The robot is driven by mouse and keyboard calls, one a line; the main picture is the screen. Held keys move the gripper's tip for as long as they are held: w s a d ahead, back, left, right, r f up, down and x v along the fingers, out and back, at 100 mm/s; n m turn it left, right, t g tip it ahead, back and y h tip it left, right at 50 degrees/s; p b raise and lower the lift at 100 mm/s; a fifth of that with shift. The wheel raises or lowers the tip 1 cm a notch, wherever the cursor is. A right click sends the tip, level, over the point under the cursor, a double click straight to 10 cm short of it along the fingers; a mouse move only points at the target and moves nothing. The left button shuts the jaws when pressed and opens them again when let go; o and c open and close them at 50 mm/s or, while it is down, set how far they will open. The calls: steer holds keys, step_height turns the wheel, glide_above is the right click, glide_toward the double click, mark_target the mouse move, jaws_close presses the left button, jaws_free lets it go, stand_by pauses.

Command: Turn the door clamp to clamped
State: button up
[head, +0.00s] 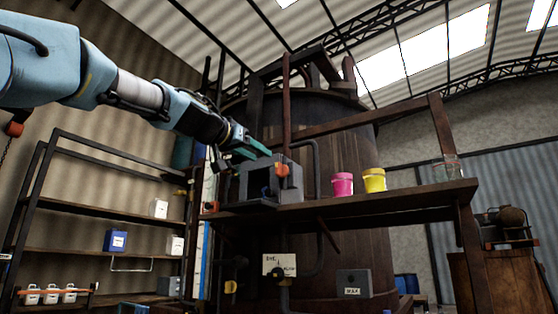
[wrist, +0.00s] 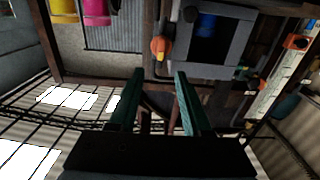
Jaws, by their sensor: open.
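A grey box (head: 258,178) with a dark square opening stands on the wooden shelf beside the big vat. An orange clamp handle (head: 283,170) sits at the right edge of its front. In the wrist view, which is upside down, the grey box (wrist: 227,62) and the orange handle (wrist: 160,48) show just beyond my fingertips. My gripper (head: 262,150) is at the top of the box, its green fingers apart and nothing between them. In the wrist view my gripper (wrist: 159,73) has its fingertips on either side of the line to the handle, apart from it.
A pink bucket (head: 342,184) and a yellow bucket (head: 374,180) stand on the shelf (head: 400,195) right of the box. A dark upright post (head: 286,105) rises close behind the handle. A lettered sign (head: 279,265) hangs below. A rack (head: 95,250) stands at left.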

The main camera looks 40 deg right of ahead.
mark_target(276, 164)
steer(key=p+x, duration=0.3)
steer(key=x, duration=0.1)
steer(key=p+x, duration=0.3)
steer(key=p, duration=0.1)
steer(key=shift+d+r, duration=0.2)
steer(key=shift+d, duration=0.15)
steer(key=shift+w+d+f+p, duration=0.1)
steer(key=shift+w+d+p, duration=0.05)
steer(key=shift+d+p, duration=0.25)
steer(key=shift+w+d+f+p, duration=0.15)
steer(key=shift+d+p, duration=0.1)
steer(key=shift+d, duration=0.1)
steer(key=shift+c, duration=0.3)
jaws_close()
